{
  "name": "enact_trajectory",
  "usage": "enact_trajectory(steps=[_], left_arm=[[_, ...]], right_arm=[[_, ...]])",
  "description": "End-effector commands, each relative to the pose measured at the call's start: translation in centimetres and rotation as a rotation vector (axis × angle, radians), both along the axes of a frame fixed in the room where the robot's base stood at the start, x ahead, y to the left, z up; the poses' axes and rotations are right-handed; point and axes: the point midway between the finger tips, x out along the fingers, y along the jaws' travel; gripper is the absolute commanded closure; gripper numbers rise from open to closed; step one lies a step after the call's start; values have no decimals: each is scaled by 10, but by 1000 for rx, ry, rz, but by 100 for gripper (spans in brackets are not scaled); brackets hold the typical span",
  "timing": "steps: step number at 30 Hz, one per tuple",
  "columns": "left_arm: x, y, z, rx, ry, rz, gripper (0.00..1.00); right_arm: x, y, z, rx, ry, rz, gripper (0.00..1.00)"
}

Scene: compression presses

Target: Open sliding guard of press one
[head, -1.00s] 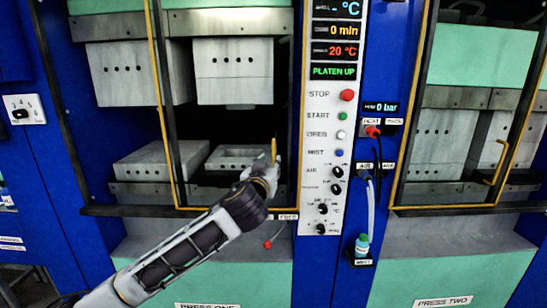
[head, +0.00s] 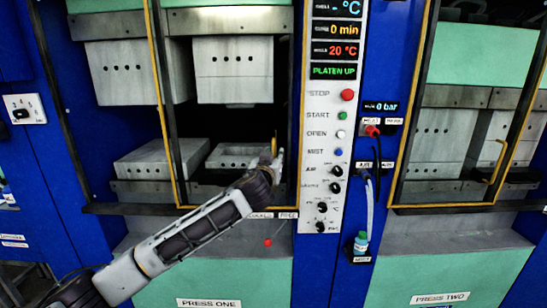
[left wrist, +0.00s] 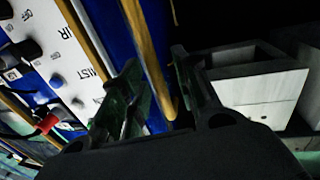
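Press one shows a yellow-edged sliding guard frame (head: 163,100) across the right part of its opening, beside the control panel. Its upright yellow handle (head: 274,143) is near the guard's right side. My left gripper (head: 275,162) is at the handle's lower part. In the left wrist view, the gripper's fingers (left wrist: 160,95) stand apart, with the yellow handle (left wrist: 153,55) showing between and beyond them. Contact cannot be told. The platen blocks are visible behind the guard. My right gripper is not in view.
The control panel (head: 331,180), with buttons and knobs, stands just right of the guard. Press two's guard handle (head: 497,160) is farther right. A dark rail (head: 105,209) runs along the guard's bottom.

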Motion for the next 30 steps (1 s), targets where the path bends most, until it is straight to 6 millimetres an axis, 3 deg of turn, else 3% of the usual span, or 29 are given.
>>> enact_trajectory(steps=[9,16,30], left_arm=[[1,0,0,0,0,0,70],[1,0,0,0,0,0,100],[1,1,0,0,1,0,100]], right_arm=[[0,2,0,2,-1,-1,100],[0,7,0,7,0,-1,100],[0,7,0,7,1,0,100]])
